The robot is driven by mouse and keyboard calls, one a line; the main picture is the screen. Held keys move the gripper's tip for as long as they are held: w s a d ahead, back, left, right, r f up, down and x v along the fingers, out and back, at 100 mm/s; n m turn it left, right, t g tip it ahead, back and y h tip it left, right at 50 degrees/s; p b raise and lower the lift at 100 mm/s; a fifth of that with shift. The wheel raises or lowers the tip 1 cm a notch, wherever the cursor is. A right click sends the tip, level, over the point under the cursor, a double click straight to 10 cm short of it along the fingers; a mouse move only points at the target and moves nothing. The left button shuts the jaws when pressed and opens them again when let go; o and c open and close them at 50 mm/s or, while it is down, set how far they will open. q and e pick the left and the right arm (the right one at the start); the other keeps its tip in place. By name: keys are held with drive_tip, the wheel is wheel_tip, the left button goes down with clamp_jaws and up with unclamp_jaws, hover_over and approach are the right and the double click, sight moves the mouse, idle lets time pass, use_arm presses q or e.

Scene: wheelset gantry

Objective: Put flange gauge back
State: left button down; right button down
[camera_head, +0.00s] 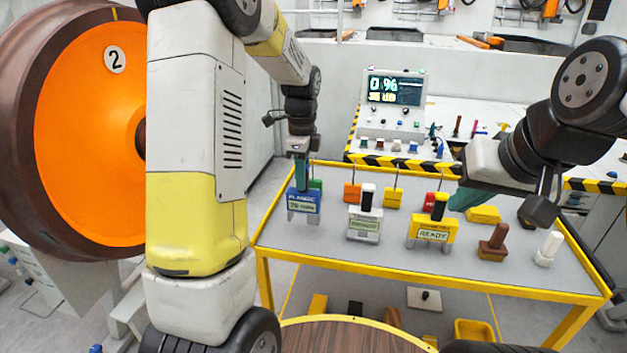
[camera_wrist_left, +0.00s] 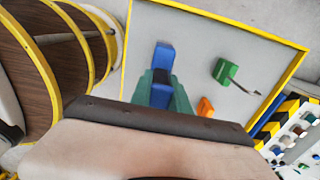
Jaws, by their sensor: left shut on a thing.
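The blue flange gauge (camera_head: 304,204), with a light label on its front, is at the left back part of the grey yellow-edged table (camera_head: 330,262). My left gripper (camera_head: 302,180) points down and is shut on its top. In the left wrist view the blue gauge (camera_wrist_left: 163,57) shows between the teal fingers (camera_wrist_left: 161,92). I cannot tell whether the gauge touches the table. My right gripper (camera_head: 463,199) is beside the yellow READY block (camera_head: 432,232); its finger opening is hidden.
A green block (camera_head: 315,184) with a wire stands close behind the blue gauge. A grey block with a black handle (camera_head: 364,226), orange (camera_head: 352,192) and yellow (camera_head: 393,198) blocks stand to its right. A brown stamp-like piece (camera_head: 493,243) and a white one (camera_head: 548,248) stand at the right.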

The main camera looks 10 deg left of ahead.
sight(303, 195)
use_arm(q)
wheel_tip(303, 195, down, 4)
drive_tip(key=shift+w+r, duration=0.1)
drive_tip(key=shift+r, duration=0.15)
drive_tip(key=c, duration=1.3)
unclamp_jaws()
drive_tip(key=shift+f, duration=0.1)
drive_tip(key=shift+o, duration=0.2)
